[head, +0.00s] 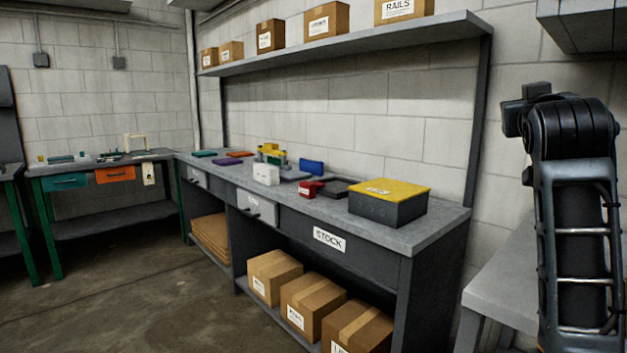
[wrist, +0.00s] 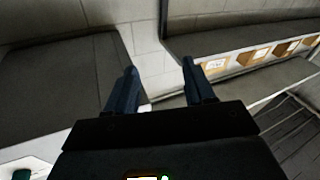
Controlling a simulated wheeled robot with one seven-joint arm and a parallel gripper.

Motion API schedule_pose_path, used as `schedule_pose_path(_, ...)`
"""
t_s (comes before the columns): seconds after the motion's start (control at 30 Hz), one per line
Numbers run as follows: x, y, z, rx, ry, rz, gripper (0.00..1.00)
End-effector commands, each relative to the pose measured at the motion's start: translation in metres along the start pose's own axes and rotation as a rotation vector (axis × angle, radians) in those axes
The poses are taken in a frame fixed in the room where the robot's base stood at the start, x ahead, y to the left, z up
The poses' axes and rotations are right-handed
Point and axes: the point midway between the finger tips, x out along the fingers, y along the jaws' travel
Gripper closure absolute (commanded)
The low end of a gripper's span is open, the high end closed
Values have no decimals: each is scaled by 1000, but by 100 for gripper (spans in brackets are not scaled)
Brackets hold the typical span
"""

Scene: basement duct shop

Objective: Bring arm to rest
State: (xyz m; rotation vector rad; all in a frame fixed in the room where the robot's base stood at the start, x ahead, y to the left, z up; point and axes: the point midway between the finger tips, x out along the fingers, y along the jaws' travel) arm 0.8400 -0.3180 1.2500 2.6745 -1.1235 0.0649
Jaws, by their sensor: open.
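My gripper (wrist: 160,80) shows in the wrist view with its two dark fingers apart and nothing between them. Behind the fingers are a pale block wall and a shelf edge, with no object close to the fingertips. In the head view my arm (head: 580,210) stands upright at the right edge, folded at a dark joint near the top. I cannot make out the fingers in the head view.
A grey bench (head: 275,205) along the wall holds a dark box with a yellow lid (head: 390,187) and several small coloured parts. A wall shelf (head: 345,45) with cartons runs above it. A pale table (head: 505,290) stands beside my arm. Open floor (head: 130,280) lies left.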

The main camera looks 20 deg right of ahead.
Motion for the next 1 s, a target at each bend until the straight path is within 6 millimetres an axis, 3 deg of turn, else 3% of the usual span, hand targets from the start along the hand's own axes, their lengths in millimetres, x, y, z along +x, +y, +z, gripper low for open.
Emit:
schedule_pose_path(0.03,-8,-17,24,-6,-14,-36,47)
schedule_pose_path(0.2,-42,-59,90,-12,-31,-139,47)
schedule_pose_path(0.5,-129,-114,189,-5,-65,-315,47)
schedule_pose_path(0.73,-213,-132,248,15,-96,-439,47)
schedule_pose_path(1.0,-317,-127,294,45,-140,-566,47)
